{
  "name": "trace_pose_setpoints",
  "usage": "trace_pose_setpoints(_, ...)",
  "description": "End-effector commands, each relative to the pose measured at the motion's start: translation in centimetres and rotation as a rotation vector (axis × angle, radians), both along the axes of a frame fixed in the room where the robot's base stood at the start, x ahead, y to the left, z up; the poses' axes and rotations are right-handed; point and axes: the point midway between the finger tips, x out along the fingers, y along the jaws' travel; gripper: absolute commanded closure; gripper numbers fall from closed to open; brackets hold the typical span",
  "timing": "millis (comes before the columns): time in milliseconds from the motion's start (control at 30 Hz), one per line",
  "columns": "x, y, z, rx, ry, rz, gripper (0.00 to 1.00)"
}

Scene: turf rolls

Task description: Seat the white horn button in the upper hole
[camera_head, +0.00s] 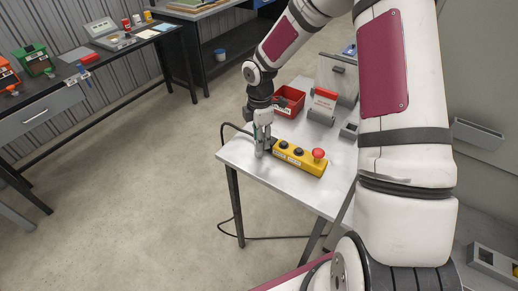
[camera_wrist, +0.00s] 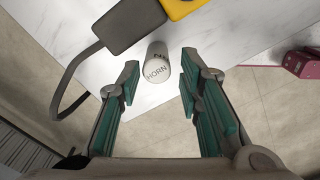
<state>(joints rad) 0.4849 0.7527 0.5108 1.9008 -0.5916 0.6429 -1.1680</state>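The white horn button (camera_wrist: 157,72) is a small white cylinder marked "HORN" on the table, beside the yellow control box. My gripper (camera_wrist: 160,80) is open in the wrist view, with one teal-padded finger on each side of the button and visible gaps. In the head view my gripper (camera_head: 262,148) is low at the box's left end, and I cannot make out the button there. The yellow box (camera_head: 312,167) has dark round spots on top and a red mushroom knob (camera_head: 318,154). I cannot tell which spot is the upper hole.
A dark cable end (camera_wrist: 130,22) joins the box, and its cable loops left. The grey table (camera_head: 240,158) also holds a red bin (camera_head: 291,100), a red-and-grey block (camera_head: 323,105) and a metal stand (camera_head: 337,78). The table's near left edge is close to my gripper.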

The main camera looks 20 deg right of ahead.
Motion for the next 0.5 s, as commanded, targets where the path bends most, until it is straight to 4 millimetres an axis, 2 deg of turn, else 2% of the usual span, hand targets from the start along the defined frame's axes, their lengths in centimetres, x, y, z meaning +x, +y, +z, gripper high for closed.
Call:
trace_pose_setpoints(333,0.2,0.2,-4.0,0.001,0.001,0.000,0.67)
trace_pose_setpoints(500,0.3,0.2,-5.1,0.000,0.000,-0.001,0.67)
